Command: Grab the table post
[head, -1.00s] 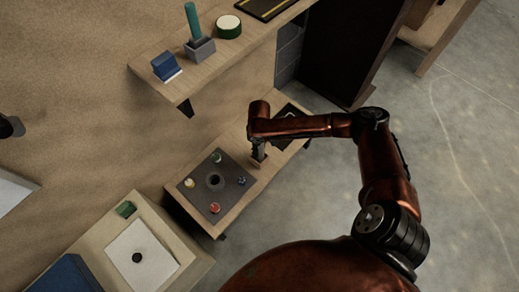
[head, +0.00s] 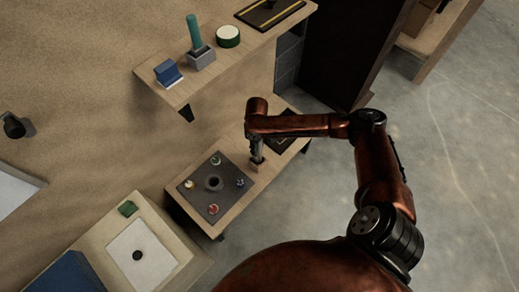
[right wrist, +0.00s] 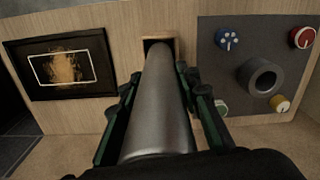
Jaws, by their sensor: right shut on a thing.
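The table post (right wrist: 158,105) is a smooth grey metal cylinder in the right wrist view. It runs lengthwise between the two dark green-edged fingers of my right gripper (right wrist: 160,100), which is shut on it. The post's far end meets a small square wooden holder (right wrist: 160,43); I cannot tell how deep it sits in it. In the head view, my right gripper (head: 256,152) points down at the bench, just above this wooden holder (head: 257,166), and mostly hides the post. My left gripper is not in view.
Beside the holder lie a dark panel (head: 195,205) with a round ring and several coloured knobs, and a black framed plate (head: 287,122). A wall shelf (head: 175,97) bearing several items overhangs behind. A lower bench (head: 98,240) stands at the left. Grey floor is clear at right.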

